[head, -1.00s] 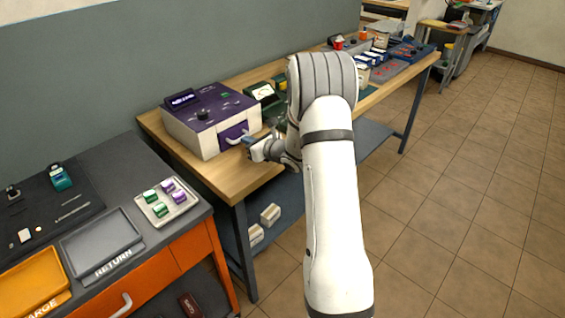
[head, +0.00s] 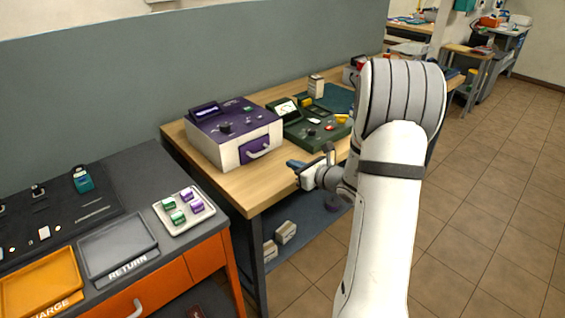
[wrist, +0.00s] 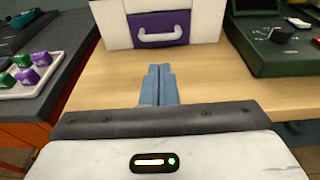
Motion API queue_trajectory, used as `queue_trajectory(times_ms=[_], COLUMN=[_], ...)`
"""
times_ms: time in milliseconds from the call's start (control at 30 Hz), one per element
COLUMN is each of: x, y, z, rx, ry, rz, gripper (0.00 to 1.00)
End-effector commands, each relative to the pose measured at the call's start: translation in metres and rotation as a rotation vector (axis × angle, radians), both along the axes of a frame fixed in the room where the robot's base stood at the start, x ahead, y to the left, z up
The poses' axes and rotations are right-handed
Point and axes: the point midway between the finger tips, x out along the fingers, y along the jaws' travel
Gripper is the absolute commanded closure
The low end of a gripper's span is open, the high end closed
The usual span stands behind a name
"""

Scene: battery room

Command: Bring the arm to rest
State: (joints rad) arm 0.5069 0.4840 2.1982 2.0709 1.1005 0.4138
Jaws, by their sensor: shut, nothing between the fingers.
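My gripper (head: 309,165) is at the front edge of the wooden bench (head: 222,188), in front of the purple and white box (head: 233,132) with a handled drawer. In the wrist view its blue fingers (wrist: 158,84) are together with nothing between them. They point toward the box's purple drawer front (wrist: 160,28) and stay apart from its handle. My white arm is raised and bent at the right of the head view, hiding part of the bench behind it.
A green instrument (head: 310,122) stands right of the box. At left, an orange-fronted cabinet holds a tray of green and purple pieces (head: 183,211), a grey RETURN tray (head: 118,250) and an orange CHARGE tray (head: 40,283). Tiled floor (head: 500,200) at right is clear.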

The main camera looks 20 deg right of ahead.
Motion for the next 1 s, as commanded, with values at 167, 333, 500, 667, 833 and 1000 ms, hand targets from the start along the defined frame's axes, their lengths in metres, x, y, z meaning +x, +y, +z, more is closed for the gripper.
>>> queue_trajectory(times_ms=[167, 333, 500, 667, 833, 1000], x=[-0.014, -0.017, -0.034, -0.086, -0.158, -0.225], y=[-0.007, -0.004, 0.043, 0.118, 0.167, 0.178], z=[0.003, 0.006, 0.025, 0.048, 0.058, 0.061], rx=[0.0, -0.007, -0.137, -0.417, -0.762, -1.13], ry=[0.0, -0.001, -0.017, -0.063, -0.138, -0.233], rz=[-0.001, 0.011, 0.197, 0.561, 0.954, 1.319], gripper=[1.0, 1.0, 1.0, 1.0, 1.0, 1.0])
